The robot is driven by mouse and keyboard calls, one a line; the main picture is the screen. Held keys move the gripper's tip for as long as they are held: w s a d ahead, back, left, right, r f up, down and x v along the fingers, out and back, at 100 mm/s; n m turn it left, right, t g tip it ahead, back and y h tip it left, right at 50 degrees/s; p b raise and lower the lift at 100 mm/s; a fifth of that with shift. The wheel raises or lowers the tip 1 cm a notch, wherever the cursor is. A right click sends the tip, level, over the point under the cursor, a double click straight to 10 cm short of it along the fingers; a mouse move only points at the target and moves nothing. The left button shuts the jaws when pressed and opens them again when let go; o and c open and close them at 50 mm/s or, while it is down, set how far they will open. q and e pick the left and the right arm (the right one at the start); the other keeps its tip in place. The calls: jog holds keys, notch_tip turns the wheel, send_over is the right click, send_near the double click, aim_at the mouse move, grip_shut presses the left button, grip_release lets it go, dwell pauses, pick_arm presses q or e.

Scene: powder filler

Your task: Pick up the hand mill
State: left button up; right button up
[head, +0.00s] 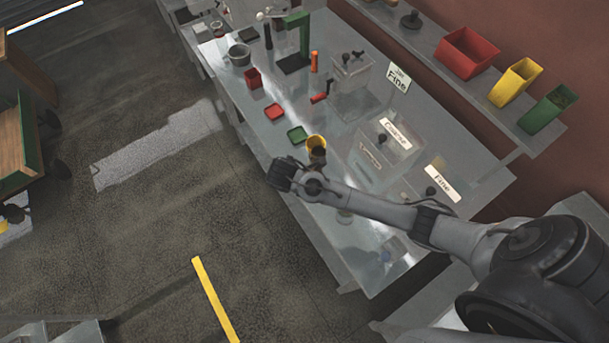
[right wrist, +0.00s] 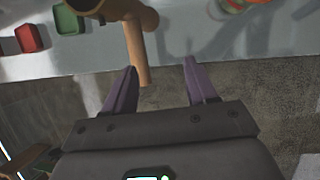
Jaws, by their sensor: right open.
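A brown-orange object with a round body and a straight handle, which looks like the hand mill (right wrist: 137,45), is at the top of the right wrist view. In the head view it seems to be the yellow-brown thing (head: 316,143) near the table's front edge, partly behind my right arm. My right gripper (right wrist: 160,66) is open, with its two purple fingers apart and nothing held between them. The handle's end shows near the left finger; I cannot tell whether they touch. In the head view my right gripper (head: 284,174) is at the table's front edge. My left gripper is not in view.
A red dish (head: 275,112) and a green dish (head: 297,134) lie left of the mill. A small jar (head: 344,216) is on the right. The floor in front is clear.

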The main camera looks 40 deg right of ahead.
jog(key=shift+t, duration=0.3)
jog(key=shift+w+d+f+p, duration=0.15)
jog(key=shift+w+d+f, duration=0.6)
jog(key=shift+f, duration=0.6)
jog(key=shift+w+d+f+p, duration=0.2)
jog(key=shift+w+d+f, duration=0.5)
jog(key=shift+f, duration=0.6)
jog(key=shift+w+d+f+p, duration=0.15)
jog(key=shift+w+d+f, duration=0.6)
jog(key=shift+f, duration=0.6)
jog(key=shift+s+d, duration=0.15)
grip_shut()
